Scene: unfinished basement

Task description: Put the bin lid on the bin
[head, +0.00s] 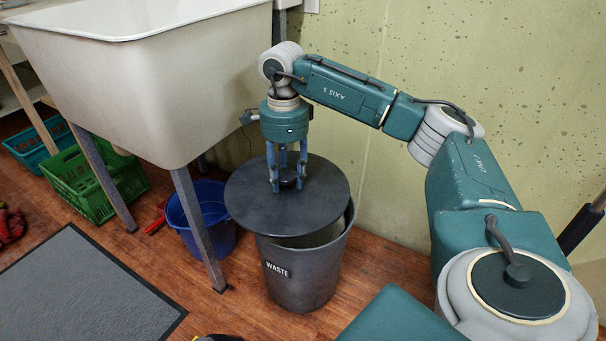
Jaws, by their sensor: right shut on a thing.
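The bin lid (318,199) is a dark round disc with a small knob in its middle. My right gripper (287,181) points down and is shut on that knob. The lid lies over the top of the grey bin (303,279), which has a label reading WASTE. The lid is shifted to the left of the bin's opening. A strip of the bin's pale inside and its rim show at the right and front right. I cannot tell whether the lid touches the rim. My left gripper is not in view.
A large cream sink (150,85) on metal legs stands at the left, one leg near the bin. A blue bucket (204,222) sits beside the bin under the sink. Green (92,185) and teal crates (38,148) and a grey mat (85,290) lie further left. A wall is behind.

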